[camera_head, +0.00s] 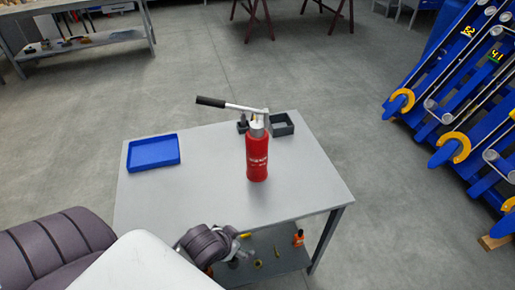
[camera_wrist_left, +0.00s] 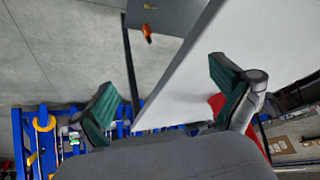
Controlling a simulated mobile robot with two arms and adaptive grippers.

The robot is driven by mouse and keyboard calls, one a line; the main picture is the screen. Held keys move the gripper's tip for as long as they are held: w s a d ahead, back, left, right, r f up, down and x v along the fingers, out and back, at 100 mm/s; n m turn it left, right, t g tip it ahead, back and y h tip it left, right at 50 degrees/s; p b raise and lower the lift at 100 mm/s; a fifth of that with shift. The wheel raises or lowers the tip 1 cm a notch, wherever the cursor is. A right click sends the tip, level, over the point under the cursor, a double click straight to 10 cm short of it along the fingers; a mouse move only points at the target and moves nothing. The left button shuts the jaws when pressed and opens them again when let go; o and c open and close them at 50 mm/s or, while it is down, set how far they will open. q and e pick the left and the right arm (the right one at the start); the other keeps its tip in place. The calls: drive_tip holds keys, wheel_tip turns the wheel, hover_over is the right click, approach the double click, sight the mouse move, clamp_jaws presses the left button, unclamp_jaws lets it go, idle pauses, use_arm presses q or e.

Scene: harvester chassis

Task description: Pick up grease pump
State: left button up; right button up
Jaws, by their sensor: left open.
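The grease pump (camera_head: 257,158) is a red cylinder with a silver top and a lever handle with a black grip pointing left. It stands upright on the grey table (camera_head: 210,190), right of its middle. My left gripper (camera_head: 240,250) is at the table's front edge, nearer to me than the pump and apart from it; its fingers are partly hidden by my arm. In the left wrist view the gripper (camera_wrist_left: 165,98) is open and empty, with its two green-padded fingers wide apart. A red patch, probably the pump (camera_wrist_left: 217,103), shows behind the right finger. My right gripper is not in view.
A blue tray (camera_head: 153,152) lies on the table's left side. A small dark open box (camera_head: 282,125) and a dark item (camera_head: 242,124) stand behind the pump. The lower shelf (camera_head: 280,250) holds an orange bottle (camera_head: 298,238). Blue machinery (camera_head: 455,110) stands at the right.

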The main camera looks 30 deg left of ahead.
use_arm(q)
drive_tip(key=w+a+r+t, duration=0.4)
drive_tip(key=w+a+r, duration=0.3)
drive_tip(key=w+a, duration=0.1)
drive_tip(key=t+h+p, duration=0.1)
drive_tip(key=t, duration=0.2)
approach(249, 144)
drive_tip(key=f, duration=0.1)
drive_tip(key=shift+n+t+h, duration=0.3)
drive_tip(key=x, duration=0.7)
drive_tip(key=shift+w+a+r+p, duration=0.15)
drive_tip(key=shift+w+a+p, duration=0.1)
drive_tip(key=shift+w+p, duration=0.1)
drive_tip(key=shift+w+d+f, duration=0.1)
drive_tip(key=shift+w+f, duration=0.15)
drive_tip(key=shift+w, duration=0.25)
drive_tip(key=shift+w+d+f+p, duration=0.15)
drive_tip(key=shift+w+p, duration=0.15)
drive_tip(key=shift+w, duration=0.2)
drive_tip(key=x, duration=0.4)
drive_tip(key=shift+f+p, duration=0.3)
drive_tip(key=shift+p, duration=0.1)
drive_tip(key=shift+s, duration=0.1)
drive_tip(key=shift+c, duration=0.2)
